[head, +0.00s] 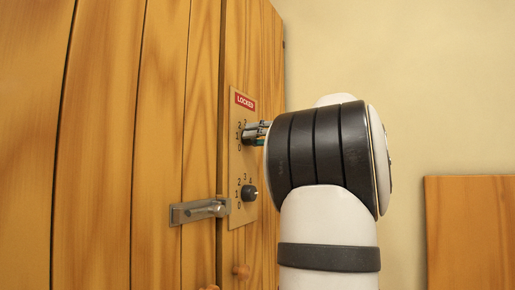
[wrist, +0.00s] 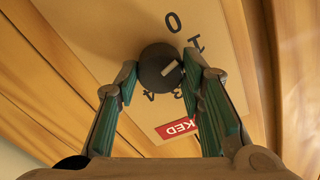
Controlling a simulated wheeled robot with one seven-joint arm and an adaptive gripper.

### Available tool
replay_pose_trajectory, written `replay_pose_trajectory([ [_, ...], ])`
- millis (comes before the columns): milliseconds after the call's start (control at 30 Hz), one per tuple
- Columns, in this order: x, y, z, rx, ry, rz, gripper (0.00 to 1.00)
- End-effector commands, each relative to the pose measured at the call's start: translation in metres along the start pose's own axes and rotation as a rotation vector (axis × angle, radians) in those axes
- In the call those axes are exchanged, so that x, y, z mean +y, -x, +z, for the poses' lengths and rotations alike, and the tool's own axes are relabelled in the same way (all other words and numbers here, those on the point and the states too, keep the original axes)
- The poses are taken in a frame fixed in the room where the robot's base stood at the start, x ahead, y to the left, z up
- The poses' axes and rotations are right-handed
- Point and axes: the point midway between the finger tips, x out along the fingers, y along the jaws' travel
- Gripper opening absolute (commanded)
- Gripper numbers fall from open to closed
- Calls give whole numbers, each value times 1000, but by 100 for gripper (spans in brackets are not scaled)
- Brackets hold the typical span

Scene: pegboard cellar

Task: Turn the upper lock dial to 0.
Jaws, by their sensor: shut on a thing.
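The upper lock dial (wrist: 151,72) is a round black knob with a pale pointer mark, set on a tan plate (wrist: 110,30). In the wrist view the mark slants up and right, roughly toward the 1. The 0 (wrist: 172,22) is printed above the dial, and the 3 and 4 lie below it. The 2 is hidden behind the right finger. My gripper (wrist: 160,72) is shut on the upper dial, one green-padded finger on each side. In the head view my gripper (head: 256,133) reaches the plate from the right and hides most of this dial.
The lower dial (head: 249,193) with its own numbers sits just below my gripper. A red sign (head: 244,101) is above. A metal bolt latch (head: 199,210) sticks out at lower left, and a wooden knob (head: 241,271) is lower down. A wooden panel (head: 470,235) stands at right.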

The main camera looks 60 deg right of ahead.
Motion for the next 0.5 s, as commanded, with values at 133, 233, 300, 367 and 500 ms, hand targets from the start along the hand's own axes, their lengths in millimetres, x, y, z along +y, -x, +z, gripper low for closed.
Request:
replay_pose_trajectory([
  [133, 1, -1, 3, -2, 136, -2, 8],
  [233, 1, -1, 3, -2, 220, -2, 8],
  [300, 1, -1, 3, -2, 274, -2, 8],
  [367, 1, -1, 3, -2, 316, -2, 8],
  [500, 1, 0, 2, -2, 399, -2, 8],
])
